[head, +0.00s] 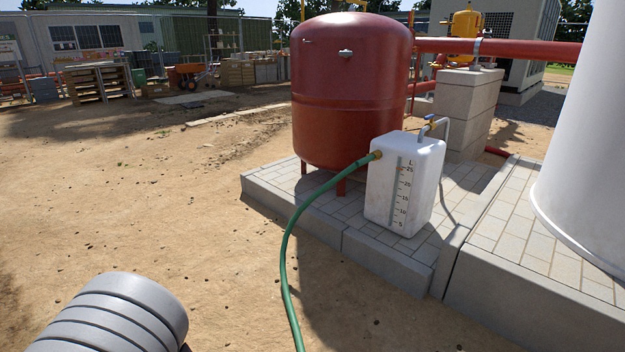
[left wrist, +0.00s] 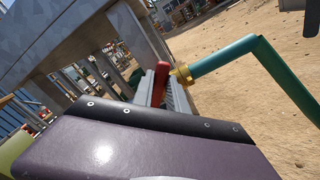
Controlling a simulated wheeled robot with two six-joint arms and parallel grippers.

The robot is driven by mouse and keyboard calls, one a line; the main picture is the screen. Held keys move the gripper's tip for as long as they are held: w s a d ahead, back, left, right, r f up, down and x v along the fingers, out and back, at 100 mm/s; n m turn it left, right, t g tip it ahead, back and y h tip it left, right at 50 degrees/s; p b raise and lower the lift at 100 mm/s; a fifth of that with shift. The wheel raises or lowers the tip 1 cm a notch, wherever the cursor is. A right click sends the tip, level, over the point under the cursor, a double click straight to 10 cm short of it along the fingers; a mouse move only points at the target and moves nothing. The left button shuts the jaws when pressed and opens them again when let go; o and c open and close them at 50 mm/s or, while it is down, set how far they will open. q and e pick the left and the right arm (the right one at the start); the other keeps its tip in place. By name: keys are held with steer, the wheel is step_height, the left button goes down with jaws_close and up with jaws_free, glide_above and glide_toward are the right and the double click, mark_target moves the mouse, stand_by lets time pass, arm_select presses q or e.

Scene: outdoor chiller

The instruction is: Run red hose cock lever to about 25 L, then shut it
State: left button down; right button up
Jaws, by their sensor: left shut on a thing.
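In the left wrist view the red lever (left wrist: 161,82) stands up beside a brass fitting (left wrist: 181,77), which joins a green hose (left wrist: 225,58). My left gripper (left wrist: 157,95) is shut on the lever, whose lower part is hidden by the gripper. In the head view a white tank (head: 379,200) stands upright on the paving with a scale in litres (head: 399,192), marked 5 to 25. I cannot tell the liquid level at this size. The green hose (head: 286,245) enters the tank near its top through a brass fitting (head: 376,155). My right gripper is in neither view.
A large red vessel (head: 350,90) stands behind the tank. A white cylinder (head: 590,150) rises at the right. Open sandy ground (head: 170,210) lies at the left.

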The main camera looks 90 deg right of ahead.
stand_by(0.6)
arm_select(q)
steer(key=a+n+p, duration=0.1)
steer(key=n+p, duration=0.2)
steer(key=w+a+r+n+p, duration=0.1)
steer(key=n+p, duration=0.2)
steer(key=p, duration=0.1)
steer(key=w+a+n+p, duration=0.1)
steer(key=n+p, duration=0.2)
steer(key=shift+w+r+p, duration=0.2)
steer(key=shift+w+p, duration=0.05)
steer(key=shift+p, duration=0.05)
steer(key=c, duration=1.2)
jaws_free()
steer(key=shift+c, duration=0.2)
steer(key=shift+d, duration=0.1)
steer(key=o, duration=0.5)
